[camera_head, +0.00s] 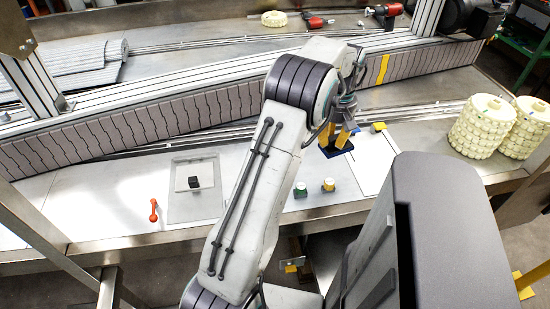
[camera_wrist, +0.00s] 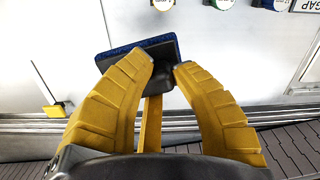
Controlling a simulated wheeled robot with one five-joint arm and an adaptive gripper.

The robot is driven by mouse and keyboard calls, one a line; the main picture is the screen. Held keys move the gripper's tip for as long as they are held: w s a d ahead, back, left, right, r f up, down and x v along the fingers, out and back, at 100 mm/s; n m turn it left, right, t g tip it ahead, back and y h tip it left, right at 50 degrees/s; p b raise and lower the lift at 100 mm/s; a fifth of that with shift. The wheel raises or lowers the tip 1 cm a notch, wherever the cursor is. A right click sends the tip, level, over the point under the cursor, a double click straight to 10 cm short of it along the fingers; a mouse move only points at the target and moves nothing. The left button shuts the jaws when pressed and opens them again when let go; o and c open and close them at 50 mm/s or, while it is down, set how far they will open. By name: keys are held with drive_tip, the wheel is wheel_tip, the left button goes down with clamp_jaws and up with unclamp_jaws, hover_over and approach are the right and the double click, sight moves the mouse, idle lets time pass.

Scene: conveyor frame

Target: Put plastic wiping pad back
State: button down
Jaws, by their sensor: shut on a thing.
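My gripper (camera_head: 341,138) has yellow fingers and hangs above the right part of the metal worktable. In the wrist view my gripper (camera_wrist: 163,72) is shut on the dark handle of the wiping pad (camera_wrist: 128,50). The pad has a black back and a blue edge. In the head view the pad (camera_head: 337,150) shows as a small blue patch below the fingers, over the white table surface. Part of the pad's handle is hidden between the fingertips. I cannot tell how high above the table the pad is.
Two round caps, one green (camera_head: 300,190) and one yellow (camera_head: 328,185), stand near the table's front edge. A conveyor (camera_head: 130,125) runs behind. Cream rolls (camera_head: 482,125) stand right.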

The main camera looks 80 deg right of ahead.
drive_tip(key=shift+w+n, duration=0.55)
drive_tip(key=shift+n, duration=0.25)
drive_tip(key=shift+w+a+n, duration=0.1)
drive_tip(key=shift+a+n, duration=0.1)
drive_tip(key=shift+n, duration=0.75)
drive_tip(key=shift+a+n, duration=0.2)
drive_tip(key=shift+n, duration=0.75)
drive_tip(key=shift+w+n, duration=0.15)
drive_tip(key=shift+n, duration=0.35)
drive_tip(key=w+f+p, duration=0.1)
drive_tip(key=w+f, duration=0.1)
drive_tip(key=w, duration=0.1)
drive_tip(key=w+d+f+p, duration=0.1)
drive_tip(key=w+f, duration=0.1)
drive_tip(key=w, duration=0.1)
drive_tip(key=w+d+f+p, duration=0.1)
drive_tip(key=w+f, duration=0.1)
drive_tip(key=w, duration=0.2)
drive_tip(key=shift+w+d+f, duration=0.1)
drive_tip(key=shift+w+f, duration=0.35)
drive_tip(key=shift+w, duration=0.15)
wheel_tip(320, 180, down, 3)
drive_tip(key=p, duration=0.3)
drive_tip(key=shift+r, duration=0.1)
drive_tip(key=shift+f, duration=0.65)
drive_tip(key=shift+f, duration=0.1)
